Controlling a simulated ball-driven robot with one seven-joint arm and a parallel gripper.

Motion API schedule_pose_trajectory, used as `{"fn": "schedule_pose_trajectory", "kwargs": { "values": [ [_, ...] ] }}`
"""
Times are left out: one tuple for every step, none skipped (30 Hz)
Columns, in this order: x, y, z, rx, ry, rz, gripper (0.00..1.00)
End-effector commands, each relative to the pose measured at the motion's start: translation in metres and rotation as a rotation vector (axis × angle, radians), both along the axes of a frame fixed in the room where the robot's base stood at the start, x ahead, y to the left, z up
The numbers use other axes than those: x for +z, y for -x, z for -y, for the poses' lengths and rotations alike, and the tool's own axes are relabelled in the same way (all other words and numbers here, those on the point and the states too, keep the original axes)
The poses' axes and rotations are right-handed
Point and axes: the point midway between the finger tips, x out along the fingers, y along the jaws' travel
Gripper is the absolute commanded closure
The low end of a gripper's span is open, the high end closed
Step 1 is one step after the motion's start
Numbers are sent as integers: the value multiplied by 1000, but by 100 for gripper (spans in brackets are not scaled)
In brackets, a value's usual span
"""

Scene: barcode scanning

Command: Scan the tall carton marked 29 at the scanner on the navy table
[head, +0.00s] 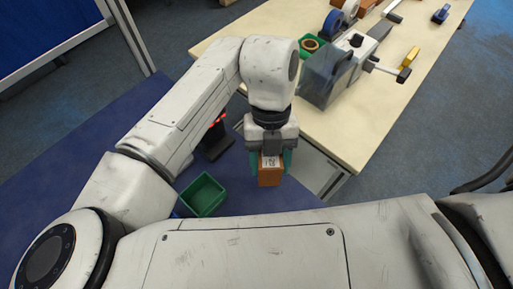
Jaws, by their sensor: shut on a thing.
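My gripper (271,160) points down, its green fingers shut on an orange-brown carton (270,178). The carton hangs upright near the right part of the navy table (110,200). A white label with dark print shows near its top, but the print is too small to read. The scanner (213,140), a dark stand with a red glow, is behind and left of the carton, partly hidden by my arm. The carton and scanner are apart.
An empty green bin (202,194) sits on the navy table, left of the carton. A pale wooden workbench (375,125) stands behind right, with a vise (353,52), a clear guard and tools. Its near corner is close to my gripper.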

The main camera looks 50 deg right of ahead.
Motion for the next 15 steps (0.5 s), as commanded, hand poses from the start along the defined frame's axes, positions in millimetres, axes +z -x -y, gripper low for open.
{"fn": "schedule_pose_trajectory", "kwargs": {
  "values": [
    [14, 10, 0, -2, 2, -2, 84],
    [19, 16, 0, -3, 2, -2, 84],
    [24, 23, 0, -2, 2, -2, 84],
    [28, 28, 0, -3, 2, -2, 84],
    [32, 33, 0, -2, 1, -1, 84],
    [37, 41, 0, -3, 1, -2, 84],
    [42, 46, 0, -3, 1, -2, 84],
    [45, 52, 0, -3, 1, -2, 84],
    [51, 59, 0, -3, 1, -2, 84],
    [54, 64, 0, -2, 1, -2, 84],
    [57, 68, 0, -2, 1, -2, 84],
    [61, 74, 0, -2, 1, -2, 84],
    [63, 77, 0, -2, 1, -2, 84],
    [64, 80, 0, -1, 0, -2, 84],
    [65, 83, 0, -1, 0, -2, 84]
  ]
}}
